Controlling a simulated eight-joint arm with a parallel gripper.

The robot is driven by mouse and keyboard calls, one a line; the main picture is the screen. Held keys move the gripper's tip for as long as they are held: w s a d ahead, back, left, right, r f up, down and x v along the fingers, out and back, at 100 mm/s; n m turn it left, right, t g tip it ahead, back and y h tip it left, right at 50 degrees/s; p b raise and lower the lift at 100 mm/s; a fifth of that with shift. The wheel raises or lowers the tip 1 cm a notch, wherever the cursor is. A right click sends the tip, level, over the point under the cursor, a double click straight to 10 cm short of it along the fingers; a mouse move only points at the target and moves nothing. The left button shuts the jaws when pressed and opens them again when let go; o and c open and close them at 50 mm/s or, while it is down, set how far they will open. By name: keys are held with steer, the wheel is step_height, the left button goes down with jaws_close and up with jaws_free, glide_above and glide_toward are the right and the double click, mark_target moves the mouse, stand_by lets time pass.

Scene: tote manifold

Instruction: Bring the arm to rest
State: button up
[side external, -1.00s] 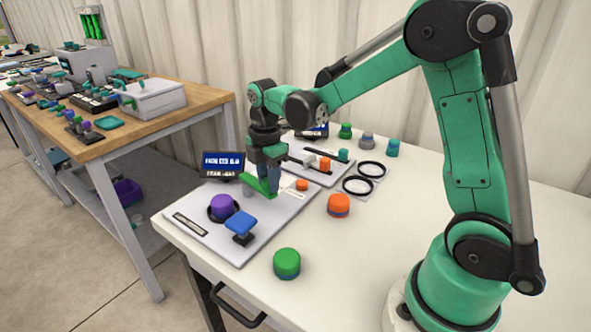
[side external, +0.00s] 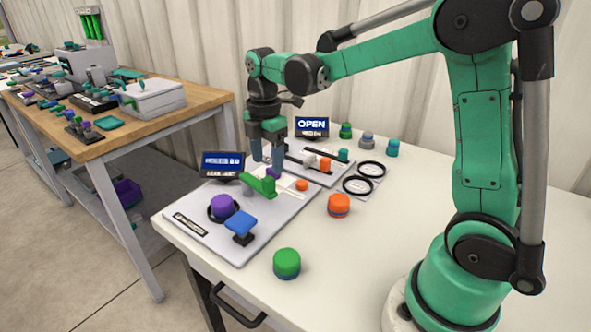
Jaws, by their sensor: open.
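My gripper (side external: 267,160) points down above the back edge of the grey panel (side external: 215,245). Its fingers are apart and hold nothing. The green lever (side external: 262,184) on the panel lies below and in front of the fingers, apart from them as far as I can tell. A small purple part (side external: 273,172) shows just behind the lever. A purple knob (side external: 222,205) and a blue paddle (side external: 239,224) stand on the same panel, nearer the front.
An orange puck (side external: 339,205) and a green puck (side external: 287,263) stand on the white table. A second panel with an orange block (side external: 325,164) and a screen reading OPEN (side external: 312,127) are behind. Two black rings (side external: 357,185) lie to the right.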

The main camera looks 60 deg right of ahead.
steer(key=shift+r, duration=0.4)
steer(key=shift+s+a+r, duration=0.1)
steer(key=shift+s+r, duration=0.05)
steer(key=s+a+m+t, duration=0.6)
steer(key=s+m+t, duration=0.1)
steer(key=m, duration=0.9)
steer(key=shift+s+r, duration=0.45)
steer(key=shift+s, duration=0.35)
